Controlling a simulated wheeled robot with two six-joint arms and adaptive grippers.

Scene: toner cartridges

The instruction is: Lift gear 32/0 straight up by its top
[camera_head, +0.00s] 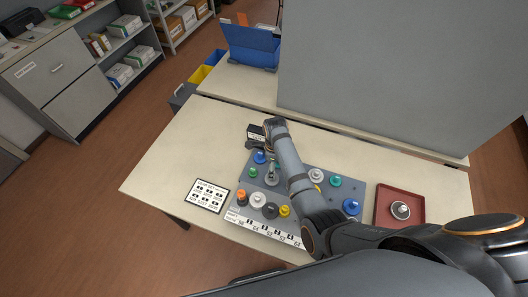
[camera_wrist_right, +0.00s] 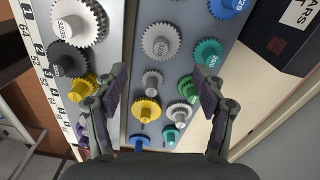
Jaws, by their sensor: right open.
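A grey gear (camera_wrist_right: 160,42) with a small, unclear label stands beyond my fingertips. My right gripper (camera_wrist_right: 160,80) is open and empty above the gear board. A small grey gear (camera_wrist_right: 152,84) and a yellow gear (camera_wrist_right: 146,111) show between its fingers. My left gripper is out of view.
Several other gears stand close together on the grey board (camera_head: 325,188), including a dark one (camera_head: 270,211). A red tray (camera_head: 383,215) holding a gear (camera_head: 401,210) is at the right. A printed card (camera_head: 208,195) lies left.

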